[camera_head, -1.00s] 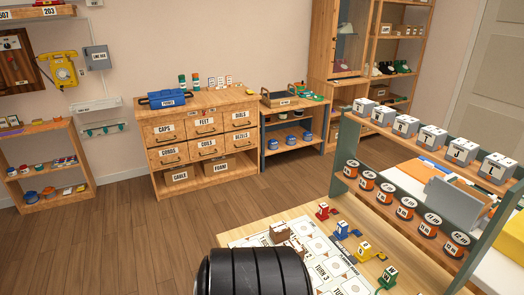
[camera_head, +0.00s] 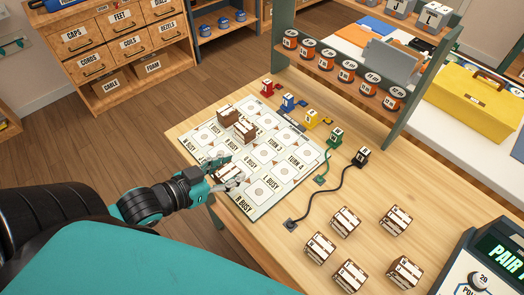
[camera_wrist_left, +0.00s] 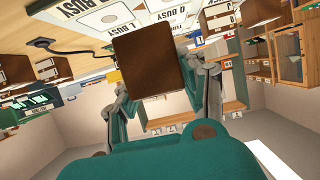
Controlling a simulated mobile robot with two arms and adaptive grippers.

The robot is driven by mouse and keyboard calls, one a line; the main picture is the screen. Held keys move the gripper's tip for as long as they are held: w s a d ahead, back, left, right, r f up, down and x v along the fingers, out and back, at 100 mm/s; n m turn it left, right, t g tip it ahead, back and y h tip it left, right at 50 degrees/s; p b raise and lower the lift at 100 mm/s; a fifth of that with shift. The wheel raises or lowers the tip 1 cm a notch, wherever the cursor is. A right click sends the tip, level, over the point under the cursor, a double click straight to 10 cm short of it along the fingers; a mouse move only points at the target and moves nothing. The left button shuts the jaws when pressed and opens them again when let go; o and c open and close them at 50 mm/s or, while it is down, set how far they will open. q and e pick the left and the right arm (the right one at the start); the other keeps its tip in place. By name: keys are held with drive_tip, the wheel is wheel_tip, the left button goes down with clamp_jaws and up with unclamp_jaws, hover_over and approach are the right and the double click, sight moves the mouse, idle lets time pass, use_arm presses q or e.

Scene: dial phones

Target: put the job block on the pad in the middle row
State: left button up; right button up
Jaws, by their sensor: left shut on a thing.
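My left gripper (camera_head: 228,177) is over the near left part of the white board (camera_head: 244,203), shut on a brown block with a white labelled face (camera_head: 230,172). In the left wrist view the block's plain brown side (camera_wrist_left: 145,62) sits between the two fingers (camera_wrist_left: 163,82). I cannot tell whether the block touches the board. The board has rows of pads with circles and printed labels, such as TURN and BUSY. Two more brown blocks, one (camera_head: 228,117) and another (camera_head: 246,130), stand side by side on its far left part. My right gripper is not in view.
Several brown-and-white blocks (camera_head: 345,221) stand loose on the wooden table (camera_head: 285,262) to the right. Coloured plugs, the red one (camera_head: 266,87) farthest left, line the board's far right side. A black cord (camera_head: 318,196) crosses the table. A shelf with orange spools (camera_head: 345,71) stands behind.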

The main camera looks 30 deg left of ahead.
use_arm(q)
drive_tip(key=shift+s+a, duration=0.15)
drive_tip(key=shift+s, duration=0.05)
drive_tip(key=shift+w, duration=0.3)
drive_tip(key=w, duration=0.5)
drive_tip(key=w+d+f, duration=0.1)
drive_tip(key=w, duration=0.3)
drive_tip(key=w+d+p, duration=0.1)
drive_tip(key=w, duration=0.4)
drive_tip(key=shift+w+f, duration=0.15)
drive_tip(key=shift+w, duration=0.15)
drive_tip(key=shift+w+f, duration=0.1)
drive_tip(key=shift+w, duration=0.15)
wheel_tip(320, 180, down, 3)
drive_tip(key=shift+f, duration=0.2)
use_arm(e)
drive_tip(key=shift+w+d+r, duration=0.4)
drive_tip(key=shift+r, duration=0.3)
use_arm(q)
drive_tip(key=shift+f, duration=0.15)
drive_tip(key=o, duration=1.2)
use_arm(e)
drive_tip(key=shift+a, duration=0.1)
